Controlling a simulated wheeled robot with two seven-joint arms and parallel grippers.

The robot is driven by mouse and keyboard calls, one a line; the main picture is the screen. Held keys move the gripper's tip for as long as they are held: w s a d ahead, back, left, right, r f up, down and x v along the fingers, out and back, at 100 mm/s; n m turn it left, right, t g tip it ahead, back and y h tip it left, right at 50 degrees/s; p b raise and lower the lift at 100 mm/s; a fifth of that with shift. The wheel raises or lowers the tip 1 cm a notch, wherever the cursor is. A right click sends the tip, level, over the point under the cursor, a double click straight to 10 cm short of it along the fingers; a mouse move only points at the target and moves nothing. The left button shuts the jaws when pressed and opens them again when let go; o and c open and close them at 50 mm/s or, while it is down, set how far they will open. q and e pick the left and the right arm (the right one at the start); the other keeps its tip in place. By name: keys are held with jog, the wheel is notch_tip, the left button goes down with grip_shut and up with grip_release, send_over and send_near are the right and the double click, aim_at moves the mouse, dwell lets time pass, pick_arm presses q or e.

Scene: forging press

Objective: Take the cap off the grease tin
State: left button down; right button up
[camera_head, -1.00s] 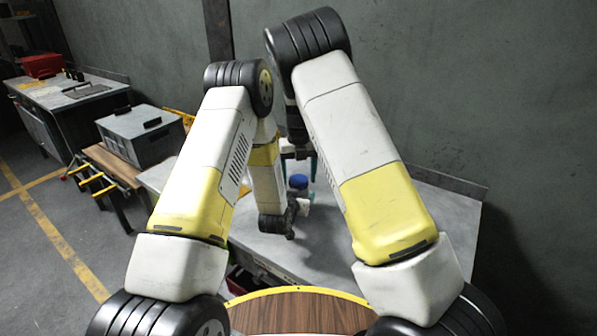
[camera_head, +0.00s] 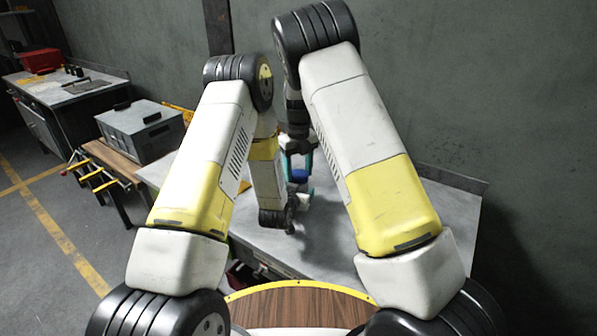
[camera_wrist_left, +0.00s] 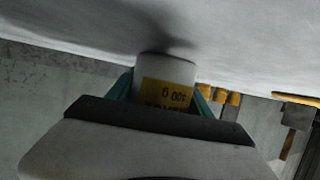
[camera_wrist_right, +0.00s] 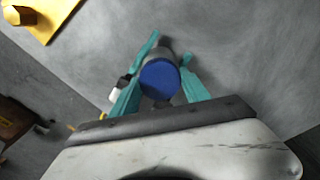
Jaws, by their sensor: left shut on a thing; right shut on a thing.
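The grease tin (camera_wrist_left: 165,72) is a pale cylinder with a yellow label. In the left wrist view it is between the teal fingers of my left gripper (camera_wrist_left: 163,92), which is shut on its body. The blue cap (camera_wrist_right: 160,79) shows from above in the right wrist view, between the teal fingers of my right gripper (camera_wrist_right: 170,70), which is shut on it. In the head view the right gripper (camera_head: 299,168) is around the blue cap (camera_head: 299,176), from above. My left gripper is low beside the tin there, mostly hidden by my forearm. The cap appears to be on the tin.
The grey bench top (camera_head: 340,245) is largely clear around the grippers. A yellow piece (camera_wrist_right: 42,14) lies on it in the right wrist view. A grey crate (camera_head: 142,133) stands to the left, and a red box (camera_head: 41,60) is on the far bench.

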jog(key=o, duration=1.5)
jog(key=shift+o, duration=0.2)
jog(key=shift+r, duration=0.1)
notch_tip(320, 180, up, 4)
jog(key=shift+r, duration=0.2)
jog(key=shift+c, duration=0.5)
notch_tip(320, 180, up, 3)
jog(key=m, duration=0.3)
jog(key=shift+f, duration=3.8)
